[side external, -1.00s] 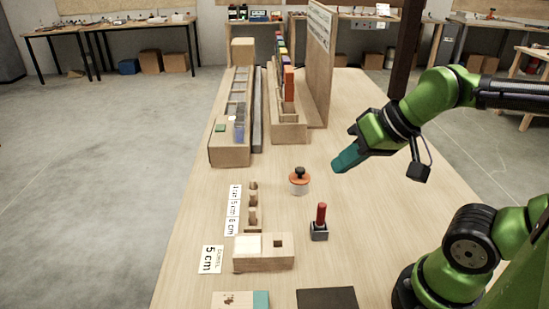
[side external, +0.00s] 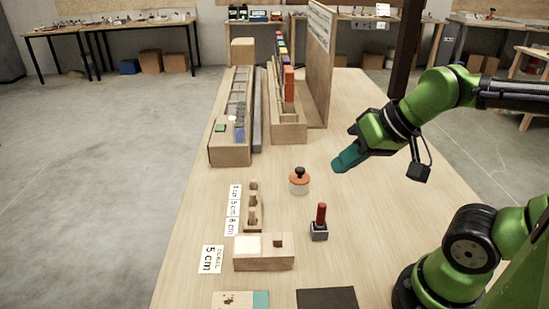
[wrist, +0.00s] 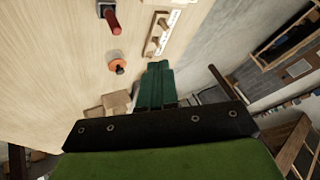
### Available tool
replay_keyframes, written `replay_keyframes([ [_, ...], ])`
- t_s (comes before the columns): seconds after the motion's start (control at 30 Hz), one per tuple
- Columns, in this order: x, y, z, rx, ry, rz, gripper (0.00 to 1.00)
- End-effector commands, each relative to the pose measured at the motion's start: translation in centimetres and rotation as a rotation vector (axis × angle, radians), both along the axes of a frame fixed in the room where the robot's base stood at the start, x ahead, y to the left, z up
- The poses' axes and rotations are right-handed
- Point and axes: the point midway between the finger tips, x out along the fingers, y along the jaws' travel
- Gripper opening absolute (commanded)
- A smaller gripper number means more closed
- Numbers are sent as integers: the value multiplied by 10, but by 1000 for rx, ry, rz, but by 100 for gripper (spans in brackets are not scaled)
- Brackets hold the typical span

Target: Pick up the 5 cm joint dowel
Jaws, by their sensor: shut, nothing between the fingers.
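A short row of small wooden dowels stands on the table left of centre in the side view, beside cards reading 4 cm, 5 cm and 6 cm. The middle dowel (side external: 252,200), next to the 5 cm card (side external: 234,208), appears to be the 5 cm one. My gripper (side external: 336,167) is shut and empty, with teal fingers, above the table and to the right of the row. Its fingers (wrist: 155,70) show in the wrist view.
An orange-and-white round pot with a black knob (side external: 299,182) and a red-handled tool (side external: 320,222) stand between the row and my arm. A wooden block (side external: 264,264) with a white pad lies in front, beside a larger 5 cm card (side external: 211,259). Wooden racks (side external: 229,155) stand behind.

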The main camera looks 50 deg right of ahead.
Motion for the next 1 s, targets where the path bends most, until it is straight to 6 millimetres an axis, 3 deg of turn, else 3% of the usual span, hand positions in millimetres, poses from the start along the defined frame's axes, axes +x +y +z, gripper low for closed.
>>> replay_keyframes([
  [0.4, 0, 0, 0, 0, 0, 0, 0],
  [0.7, 0, 0, 0, 0, 0, 0, 46],
  [1.0, 0, 1, -1, 0, 6, 2, 48],
])
